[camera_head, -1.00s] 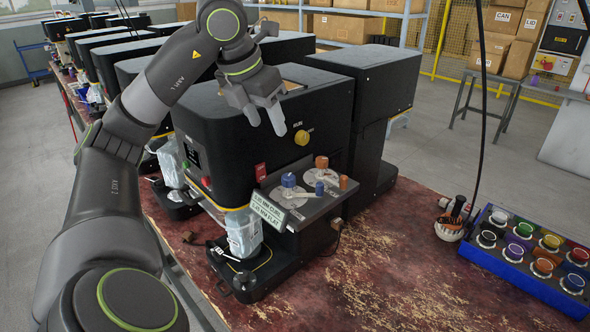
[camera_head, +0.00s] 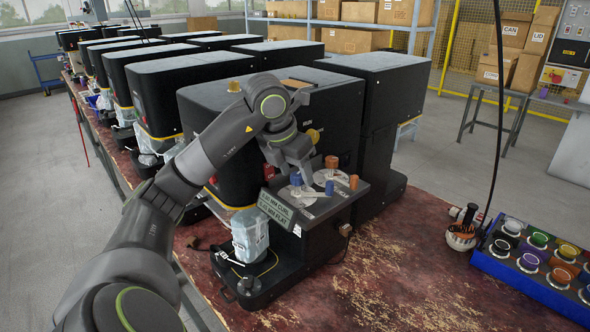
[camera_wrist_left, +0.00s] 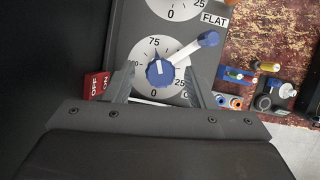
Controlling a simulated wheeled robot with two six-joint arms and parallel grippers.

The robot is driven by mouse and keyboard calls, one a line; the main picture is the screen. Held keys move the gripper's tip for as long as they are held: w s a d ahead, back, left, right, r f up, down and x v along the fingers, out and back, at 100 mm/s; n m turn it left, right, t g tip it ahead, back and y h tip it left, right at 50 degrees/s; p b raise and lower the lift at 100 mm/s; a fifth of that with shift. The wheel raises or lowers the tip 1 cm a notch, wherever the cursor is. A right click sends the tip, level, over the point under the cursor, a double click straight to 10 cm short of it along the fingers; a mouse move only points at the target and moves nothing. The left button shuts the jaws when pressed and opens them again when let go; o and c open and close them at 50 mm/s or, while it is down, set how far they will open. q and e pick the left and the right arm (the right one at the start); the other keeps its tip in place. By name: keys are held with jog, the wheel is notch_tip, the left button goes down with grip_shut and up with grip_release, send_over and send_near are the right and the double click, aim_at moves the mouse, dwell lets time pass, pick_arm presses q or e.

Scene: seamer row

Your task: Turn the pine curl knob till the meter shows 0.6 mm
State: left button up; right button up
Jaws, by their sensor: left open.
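My left gripper (camera_head: 303,176) is open, its fingertips over the small panel on the seamer (camera_head: 318,100). In the left wrist view its fingers lie either side of the blue knob (camera_wrist_left: 160,73), with gaps; depth is hard to judge. The knob's white pointer is up, near 75 on its white dial (camera_wrist_left: 178,92); the dial label is mostly hidden, showing a C. The knob also shows in the head view (camera_head: 296,180). The meter (camera_head: 276,208) has a CURL line and a FLAT line in mm; its digits are too small to read surely. My right gripper is not in view.
An orange knob (camera_head: 331,162) stands behind the blue one. A blue-tipped lever (camera_wrist_left: 207,40) sits close to my right-hand finger, and a red OFF/ON switch (camera_wrist_left: 96,85) by the other.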

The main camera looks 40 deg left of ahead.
pick_arm(q)
jog(key=shift+c, duration=0.4)
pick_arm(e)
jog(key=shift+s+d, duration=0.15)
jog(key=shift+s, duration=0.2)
pick_arm(q)
jog(key=c, duration=0.9)
jog(key=shift+f+m+b, duration=0.2)
jog(key=shift+m+b, duration=0.4)
jog(key=shift+b, duration=0.15)
jog(key=shift+a+r+m+h+b, duration=0.1)
jog(key=shift+m+h+b, duration=0.15)
jog(key=shift+m, duration=0.25)
jog(key=shift+r+m+h+b, duration=0.1)
jog(key=shift+m+h, duration=0.25)
jog(key=shift+m, duration=0.15)
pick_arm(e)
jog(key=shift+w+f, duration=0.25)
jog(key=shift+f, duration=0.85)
pick_arm(q)
jog(key=o, duration=1)
jog(key=shift+r, duration=0.1)
